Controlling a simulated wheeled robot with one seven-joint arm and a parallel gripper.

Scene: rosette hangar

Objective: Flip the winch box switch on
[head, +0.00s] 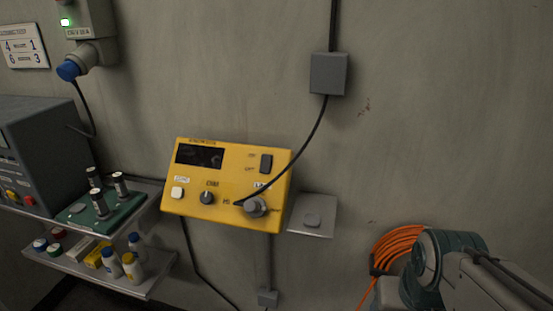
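The yellow box (228,184), which I take for the winch box, is fixed to the grey wall in the middle of the head view, slightly tilted in the picture. Its dark rocker switch (266,164) is at the upper right of its face, with small labels beside it. I cannot tell which way the rocker is set. The box's display window (199,155) is dark. A white button, a black knob and a round grey connector with a black cable sit along its lower part. Part of my arm shows at the lower right; my gripper is not in view.
A shelf (150,281) with bottles and a green tray (80,223) stands at the left, near a grey cabinet (50,150). A small metal ledge (325,215) is right of the box. An orange coil (392,246) hangs beside my arm. A black cable crosses before the box.

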